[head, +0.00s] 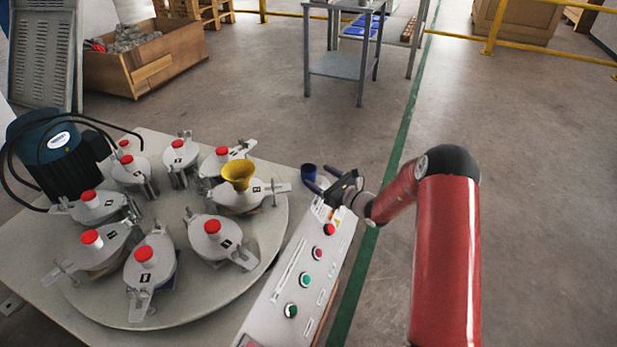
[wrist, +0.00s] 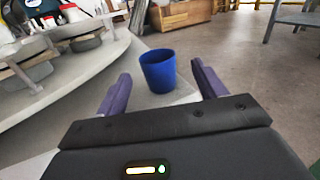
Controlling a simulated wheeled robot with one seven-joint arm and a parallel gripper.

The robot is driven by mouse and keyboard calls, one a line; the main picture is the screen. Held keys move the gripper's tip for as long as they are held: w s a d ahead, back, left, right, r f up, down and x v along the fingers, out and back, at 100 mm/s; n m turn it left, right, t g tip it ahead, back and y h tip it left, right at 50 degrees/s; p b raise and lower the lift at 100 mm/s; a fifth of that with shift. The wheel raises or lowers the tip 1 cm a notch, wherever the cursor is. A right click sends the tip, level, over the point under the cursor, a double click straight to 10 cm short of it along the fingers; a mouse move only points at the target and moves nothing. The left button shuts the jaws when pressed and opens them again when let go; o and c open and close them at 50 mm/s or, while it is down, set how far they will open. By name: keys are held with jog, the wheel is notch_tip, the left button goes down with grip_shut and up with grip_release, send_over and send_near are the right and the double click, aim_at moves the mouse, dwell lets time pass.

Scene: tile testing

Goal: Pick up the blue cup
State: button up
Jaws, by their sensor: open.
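The blue cup (head: 309,173) stands upright near the right corner of the machine's table, just beyond the control panel. In the wrist view the blue cup (wrist: 158,71) stands ahead of my gripper (wrist: 160,85), roughly centred between its two purple fingers. My gripper (head: 318,184) is open and empty, and its fingers point at the cup in the head view. In the wrist view the cup appears beyond the fingertips. I cannot tell how close the fingertips are to it.
A round turntable (head: 185,300) with several red-capped clamps and a yellow funnel (head: 238,175) is left of the cup. The control panel (head: 300,270) with buttons lies below my gripper. A blue motor (head: 62,150) is at far left. A grey metal table (head: 345,66) stands behind.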

aim_at(315, 173)
jog(key=x, duration=0.5)
jog(key=shift+a+b, duration=0.2)
jog(key=shift+b, duration=0.1)
jog(key=shift+c, duration=0.2)
jog(key=c, duration=1.1)
jog(key=shift+o, duration=0.2)
jog(key=shift+r, duration=0.2)
